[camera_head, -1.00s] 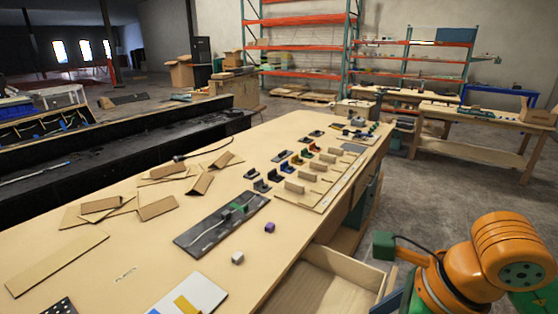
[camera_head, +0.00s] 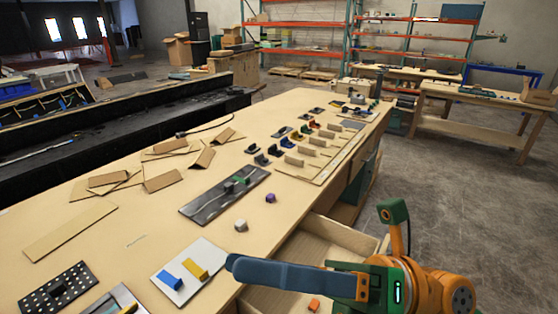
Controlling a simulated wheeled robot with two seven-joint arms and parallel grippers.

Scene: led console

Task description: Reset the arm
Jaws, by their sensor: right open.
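My right arm, orange and green, comes in at the lower right. Its right gripper (camera_head: 232,262) points left, with a long dark blue finger across the open drawer (camera_head: 325,228). The fingertip shows over the table's front edge, just right of a white board (camera_head: 207,250) bearing a blue block (camera_head: 169,281) and a yellow block (camera_head: 195,268). The gripper is open and nothing shows in it; the second finger is not clearly visible. My left gripper is not in view.
The wooden table (camera_head: 120,245) holds a dark console panel (camera_head: 205,207), a grey cube (camera_head: 241,225), a purple cube (camera_head: 269,198) and cardboard pieces (camera_head: 163,180). An orange block (camera_head: 314,305) lies in the drawer. A perforated black plate (camera_head: 60,288) is at lower left. Open floor is right.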

